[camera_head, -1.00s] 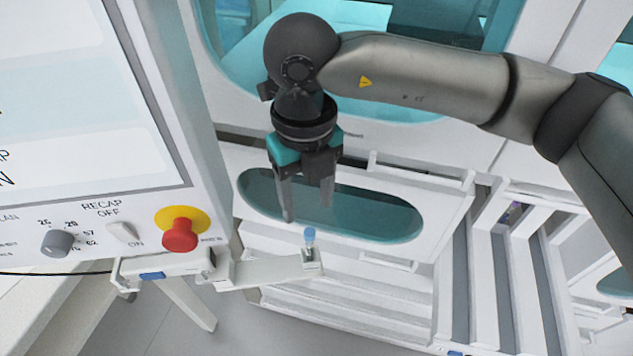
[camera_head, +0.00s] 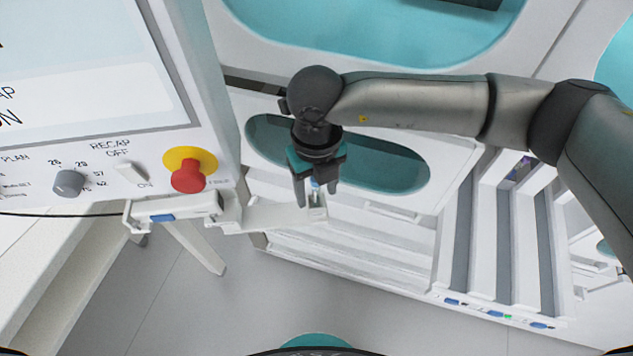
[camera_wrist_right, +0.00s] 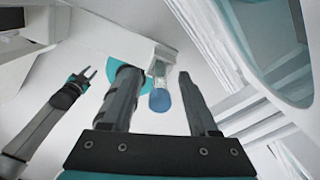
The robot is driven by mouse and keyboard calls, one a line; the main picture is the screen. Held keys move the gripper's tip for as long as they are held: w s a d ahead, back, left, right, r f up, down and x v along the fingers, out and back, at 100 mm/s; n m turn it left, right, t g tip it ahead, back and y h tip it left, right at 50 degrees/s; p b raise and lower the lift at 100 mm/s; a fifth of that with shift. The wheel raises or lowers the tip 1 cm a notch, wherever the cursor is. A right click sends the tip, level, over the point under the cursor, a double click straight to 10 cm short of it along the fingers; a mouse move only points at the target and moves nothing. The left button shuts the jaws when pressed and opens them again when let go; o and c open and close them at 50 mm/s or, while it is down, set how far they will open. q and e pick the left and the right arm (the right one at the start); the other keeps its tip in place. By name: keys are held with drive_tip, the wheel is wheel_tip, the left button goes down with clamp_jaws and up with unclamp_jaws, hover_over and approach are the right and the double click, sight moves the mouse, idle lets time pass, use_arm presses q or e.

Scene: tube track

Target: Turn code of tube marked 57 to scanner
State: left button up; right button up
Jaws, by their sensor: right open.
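A tube with a blue cap (camera_head: 315,184) stands in a small holder at the end of a white bracket arm (camera_head: 275,216) below the control panel. In the right wrist view the rounded blue cap (camera_wrist_right: 159,100) sits between the fingers, with part of the clear tube beyond it. My right gripper (camera_head: 316,198) is open and points down around the tube, a finger on each side; clear gaps show in the wrist view (camera_wrist_right: 156,76). No number or code on the tube is readable. My left gripper (camera_wrist_right: 86,76) shows at the left of the wrist view, fingers apart and empty.
A control panel with a red button (camera_head: 188,177), a grey knob (camera_head: 68,183) and a switch (camera_head: 131,174) stands at left. A white machine with a teal window (camera_head: 390,170) lies behind the gripper. Sloping white channels (camera_head: 503,245) run at right. Open floor lies in front.

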clamp_jaws()
idle(0.3)
drive_tip(key=c, duration=0.7)
unclamp_jaws()
clamp_jaws()
drive_tip(key=shift+r, duration=0.25)
